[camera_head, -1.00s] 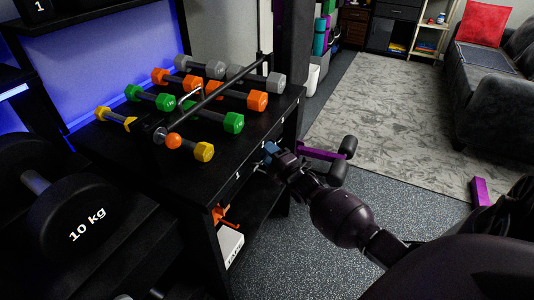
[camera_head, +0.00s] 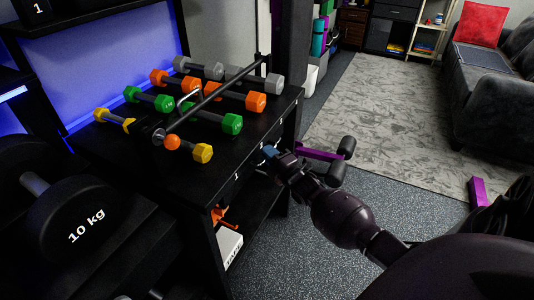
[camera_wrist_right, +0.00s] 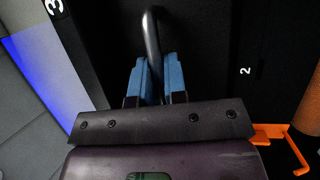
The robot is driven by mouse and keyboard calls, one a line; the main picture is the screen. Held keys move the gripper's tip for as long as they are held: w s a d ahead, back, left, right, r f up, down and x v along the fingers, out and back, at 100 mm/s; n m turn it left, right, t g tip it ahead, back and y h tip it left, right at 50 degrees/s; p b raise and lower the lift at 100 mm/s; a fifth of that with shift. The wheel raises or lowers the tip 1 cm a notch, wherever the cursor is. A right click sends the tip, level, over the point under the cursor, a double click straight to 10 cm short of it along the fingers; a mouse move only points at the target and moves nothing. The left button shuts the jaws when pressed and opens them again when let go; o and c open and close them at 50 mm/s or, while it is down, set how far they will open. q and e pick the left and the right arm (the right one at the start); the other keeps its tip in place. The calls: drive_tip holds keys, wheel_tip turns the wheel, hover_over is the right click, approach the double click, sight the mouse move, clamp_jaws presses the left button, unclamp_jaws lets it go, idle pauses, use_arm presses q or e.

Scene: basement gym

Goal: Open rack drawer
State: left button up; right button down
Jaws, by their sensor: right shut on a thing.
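The black rack (camera_head: 197,182) stands left of centre in the head view, with dumbbells on its top. My right gripper (camera_head: 270,153) is at the rack's front edge, just below the top. In the right wrist view its blue fingers (camera_wrist_right: 157,68) are shut on a curved metal handle (camera_wrist_right: 151,35). The handle stands out from a dark drawer front (camera_wrist_right: 205,35), with number labels to either side. In the head view the gripper hides the handle, and I see no clear gap at the drawer. My left gripper is not in view.
Yellow, green, orange and grey dumbbells (camera_head: 231,124) lie on the rack top beside a long bar (camera_head: 215,95). An orange hook (camera_head: 219,214) and a white box (camera_head: 229,246) are below. A purple-framed stand (camera_head: 320,155) is beyond my right gripper. Speckled floor (camera_head: 290,255) is open in front.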

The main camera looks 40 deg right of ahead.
use_arm(q)
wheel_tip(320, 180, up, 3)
drive_tip(key=p, duration=0.4)
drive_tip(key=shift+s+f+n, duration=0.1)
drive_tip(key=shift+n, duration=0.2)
use_arm(e)
drive_tip(key=s+d, duration=0.4)
drive_tip(key=s, duration=0.6)
drive_tip(key=s+d, duration=0.4)
drive_tip(key=s, duration=0.7)
drive_tip(key=shift+d, duration=0.3)
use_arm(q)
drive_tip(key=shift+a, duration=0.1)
use_arm(e)
drive_tip(key=shift+w, duration=0.1)
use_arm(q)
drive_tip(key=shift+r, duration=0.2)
use_arm(e)
drive_tip(key=c, duration=1.2)
unclamp_jaws()
use_arm(q)
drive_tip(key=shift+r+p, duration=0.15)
drive_tip(key=shift+p, duration=0.25)
use_arm(e)
drive_tip(key=s, duration=0.3)
drive_tip(key=s+f, duration=0.1)
drive_tip(key=s, duration=0.6)
drive_tip(key=shift+s+f, duration=0.35)
drive_tip(key=shift+f, duration=0.05)
